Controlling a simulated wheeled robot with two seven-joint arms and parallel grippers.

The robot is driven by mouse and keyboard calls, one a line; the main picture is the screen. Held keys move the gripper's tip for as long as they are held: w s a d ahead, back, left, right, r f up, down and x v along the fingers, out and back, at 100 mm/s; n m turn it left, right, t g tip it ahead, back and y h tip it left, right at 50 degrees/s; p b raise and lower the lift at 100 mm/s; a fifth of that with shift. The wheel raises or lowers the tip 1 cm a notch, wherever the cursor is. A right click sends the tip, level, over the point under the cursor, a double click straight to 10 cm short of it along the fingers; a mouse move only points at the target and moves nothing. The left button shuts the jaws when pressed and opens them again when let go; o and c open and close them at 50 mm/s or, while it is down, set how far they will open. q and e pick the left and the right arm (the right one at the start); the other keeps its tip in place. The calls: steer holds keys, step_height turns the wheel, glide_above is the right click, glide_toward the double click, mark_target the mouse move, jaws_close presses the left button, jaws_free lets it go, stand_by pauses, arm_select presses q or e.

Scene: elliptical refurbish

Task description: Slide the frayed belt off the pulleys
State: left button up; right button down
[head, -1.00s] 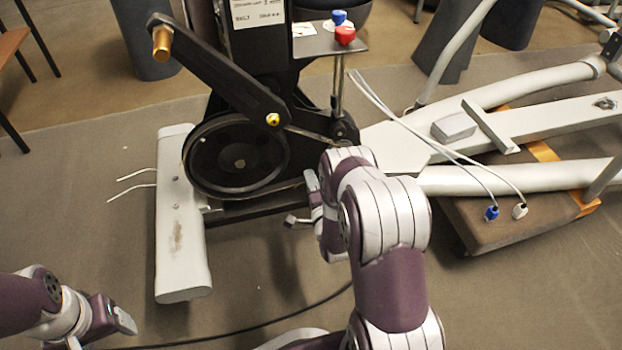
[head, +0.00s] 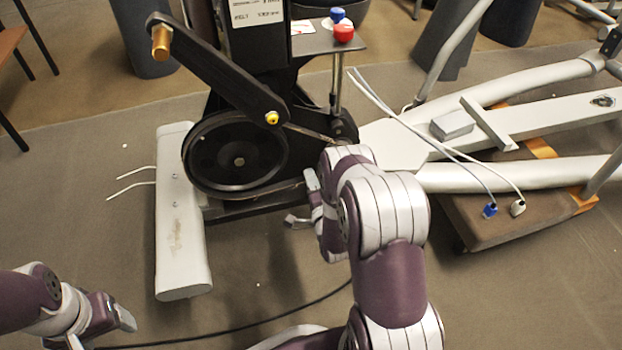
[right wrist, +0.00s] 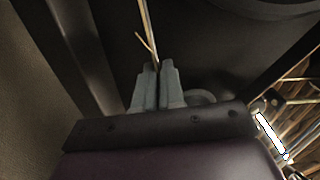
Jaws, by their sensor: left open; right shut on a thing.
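The large black pulley (head: 237,155) sits low on the machine's frame, behind the crank arm. A thin belt run (head: 308,132) goes from it to the small pulley (head: 343,130) at its right. My right gripper (right wrist: 158,75) is shut on a thin, light strand of the belt (right wrist: 147,30) in the right wrist view; a loose frayed end sticks out just above the fingertips. In the head view my right wrist largely hides this gripper, beside the lower right of the large pulley. My left gripper (head: 125,315) is open and empty, low at the left, away from the machine.
The crank arm (head: 215,70) with a brass stub crosses above the large pulley. A white foot bar (head: 181,215) stands at its left. White cables (head: 430,135) with blue and white plugs hang at the right. A black cable (head: 240,330) lies on the floor.

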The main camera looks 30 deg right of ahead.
steer(key=shift+p+v, duration=0.7)
steer(key=shift+v, duration=0.35)
stand_by(1.1)
steer(key=shift+s, duration=0.2)
steer(key=p+v, duration=0.3)
steer(key=v, duration=0.8)
steer(key=shift+s, duration=0.4)
stand_by(0.4)
steer(key=shift+a, duration=0.1)
